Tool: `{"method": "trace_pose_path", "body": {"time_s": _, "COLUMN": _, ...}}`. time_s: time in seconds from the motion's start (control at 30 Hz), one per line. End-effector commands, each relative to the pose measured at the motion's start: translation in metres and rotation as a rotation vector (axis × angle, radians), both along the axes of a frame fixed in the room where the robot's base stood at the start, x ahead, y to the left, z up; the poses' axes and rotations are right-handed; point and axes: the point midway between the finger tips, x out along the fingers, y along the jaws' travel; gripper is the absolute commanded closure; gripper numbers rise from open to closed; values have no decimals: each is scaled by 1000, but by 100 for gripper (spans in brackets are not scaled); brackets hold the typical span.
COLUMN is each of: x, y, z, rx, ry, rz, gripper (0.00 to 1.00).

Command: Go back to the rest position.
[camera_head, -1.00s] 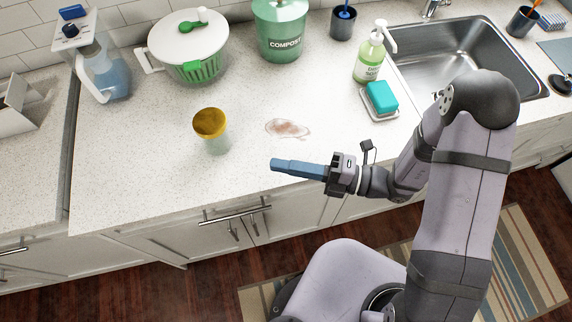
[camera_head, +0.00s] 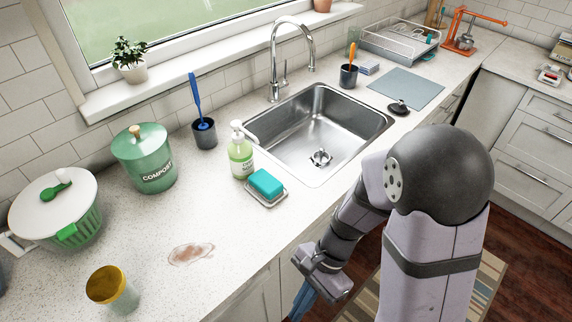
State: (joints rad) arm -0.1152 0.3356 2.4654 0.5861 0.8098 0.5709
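My gripper (camera_head: 303,302) hangs low in front of the counter's front edge, at the bottom middle of the head view. Its blue fingers point down and are partly cut off by the picture's lower edge. I cannot tell whether they are open or shut, and no held object shows. My arm comes in from the right, between the camera and the cabinets. The white speckled counter (camera_head: 245,225) lies behind and left of my gripper.
A brownish stain (camera_head: 191,252) marks the counter. The sink (camera_head: 325,130) is behind my arm.

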Motion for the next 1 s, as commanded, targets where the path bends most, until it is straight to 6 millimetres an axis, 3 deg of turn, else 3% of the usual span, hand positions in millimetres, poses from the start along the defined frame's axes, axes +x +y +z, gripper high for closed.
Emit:
{"method": "trace_pose_path", "body": {"time_s": 0.1, "x": 35, "y": -45, "z": 0, "rx": -59, "ry": -277, "rz": 269, "gripper": 100}}
{"method": "trace_pose_path", "body": {"time_s": 0.2, "x": 60, "y": -72, "z": 6, "rx": -111, "ry": -442, "rz": 462, "gripper": 100}}
{"method": "trace_pose_path", "body": {"time_s": 0.53, "x": 123, "y": -122, "z": 40, "rx": -275, "ry": -778, "rz": 939, "gripper": 100}}
{"method": "trace_pose_path", "body": {"time_s": 1.0, "x": 60, "y": -121, "z": 59, "rx": -168, "ry": -576, "rz": 941, "gripper": 100}}
